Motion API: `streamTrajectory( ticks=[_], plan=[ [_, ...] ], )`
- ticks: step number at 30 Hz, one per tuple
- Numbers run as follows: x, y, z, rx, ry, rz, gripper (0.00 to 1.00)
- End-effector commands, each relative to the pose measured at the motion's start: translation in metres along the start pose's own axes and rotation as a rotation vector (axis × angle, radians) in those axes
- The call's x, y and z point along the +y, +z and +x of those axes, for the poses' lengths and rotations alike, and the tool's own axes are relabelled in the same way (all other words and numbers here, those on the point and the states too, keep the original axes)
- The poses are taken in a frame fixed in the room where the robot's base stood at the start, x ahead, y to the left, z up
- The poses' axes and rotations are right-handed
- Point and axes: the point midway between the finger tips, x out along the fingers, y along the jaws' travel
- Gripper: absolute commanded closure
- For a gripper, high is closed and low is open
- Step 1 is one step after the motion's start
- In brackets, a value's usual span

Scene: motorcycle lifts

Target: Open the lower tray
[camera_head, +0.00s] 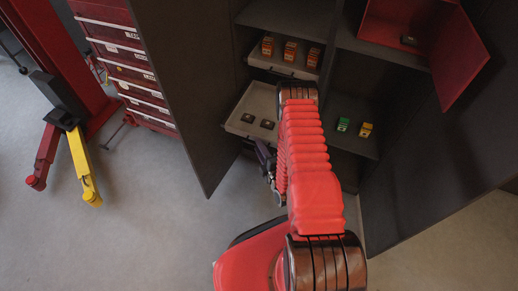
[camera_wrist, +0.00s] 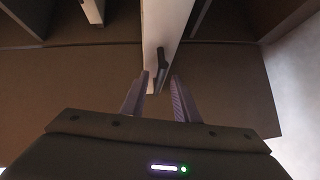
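The lower tray (camera_head: 250,103) is a shallow grey tray in the dark cabinet, left of my arm in the head view. It sticks out from the cabinet and holds two small dark items (camera_head: 258,122). My gripper is mostly hidden behind my arm in the head view, just below the tray's front. In the wrist view my gripper (camera_wrist: 159,82) is open. A pale panel (camera_wrist: 166,22), probably the tray's front, carries a dark handle (camera_wrist: 160,67) between the fingertips. I cannot tell whether either finger touches it.
An upper tray (camera_head: 282,68) holds orange boxes. Green and yellow items (camera_head: 354,126) sit on a shelf to the right. The left cabinet door (camera_head: 180,80) and a small red door (camera_head: 460,58) stand open. A red tool chest (camera_head: 128,60) is left.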

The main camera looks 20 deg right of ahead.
Motion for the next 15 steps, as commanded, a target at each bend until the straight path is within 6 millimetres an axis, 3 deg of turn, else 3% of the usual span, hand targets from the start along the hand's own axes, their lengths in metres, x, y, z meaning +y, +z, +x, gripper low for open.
streamTrajectory(
  ticks=[5, 15],
  plan=[
    [-0.001, 0.001, -0.017, -0.002, -0.002, 0.002, 0.72],
    [-0.002, 0.001, -0.074, -0.005, -0.005, 0.004, 0.72]
  ],
)
